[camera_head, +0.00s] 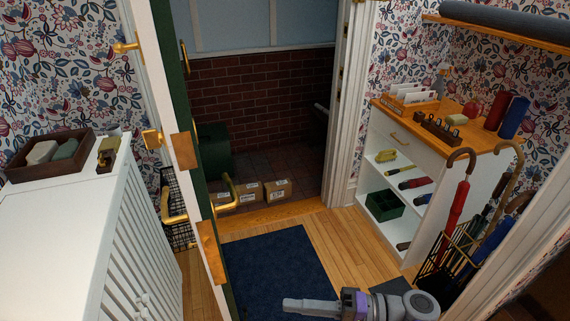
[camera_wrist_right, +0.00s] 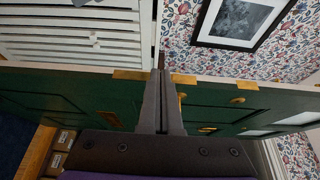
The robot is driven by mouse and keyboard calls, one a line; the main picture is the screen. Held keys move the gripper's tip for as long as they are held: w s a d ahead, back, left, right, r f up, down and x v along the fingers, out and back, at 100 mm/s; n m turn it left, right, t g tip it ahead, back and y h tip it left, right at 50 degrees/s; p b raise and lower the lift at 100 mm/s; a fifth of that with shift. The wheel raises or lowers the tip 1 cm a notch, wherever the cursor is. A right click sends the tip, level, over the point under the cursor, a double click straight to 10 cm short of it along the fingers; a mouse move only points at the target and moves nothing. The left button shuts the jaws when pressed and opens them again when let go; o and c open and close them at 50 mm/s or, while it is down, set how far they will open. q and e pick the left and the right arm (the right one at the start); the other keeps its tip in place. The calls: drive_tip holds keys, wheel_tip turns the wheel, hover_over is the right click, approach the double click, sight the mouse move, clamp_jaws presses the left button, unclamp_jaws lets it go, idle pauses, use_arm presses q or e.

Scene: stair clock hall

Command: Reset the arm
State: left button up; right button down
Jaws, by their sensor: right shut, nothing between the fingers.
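My right gripper (camera_head: 298,306) shows at the bottom of the head view, low over the dark blue mat, with its arm coming in from the lower right. Its fingers are together and hold nothing. In the right wrist view the shut fingers (camera_wrist_right: 160,105) stand in the middle of the picture, with the green door (camera_wrist_right: 90,100) behind them. In the head view the door (camera_head: 190,120) stands open, seen nearly edge-on, with brass handles (camera_head: 229,191). My left gripper is not in view.
A white slatted cabinet (camera_head: 60,235) with a dark tray (camera_head: 18,165) stands at left. A white shelf unit (camera_head: 385,210) and an umbrella stand (camera_head: 450,262) are at right. Cardboard boxes (camera_head: 278,189) sit beyond the threshold. The blue mat (camera_head: 275,265) is bare.

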drive_tip(key=s+d+f+h+p, duration=0.35)
drive_tip(key=f+h+p, duration=0.2)
drive_tip(key=h, duration=0.45)
drive_tip(key=s+d+r+n+t+h+p, duration=0.1)
drive_tip(key=d+r+t+h+p, duration=0.2)
drive_tip(key=d, duration=0.8)
drive_tip(key=h+p, duration=0.2)
drive_tip(key=h, duration=0.2)
drive_tip(key=shift+s+d+r+h, duration=0.15)
drive_tip(key=shift+d+r+h, duration=0.05)
drive_tip(key=shift+d+h, duration=0.2)
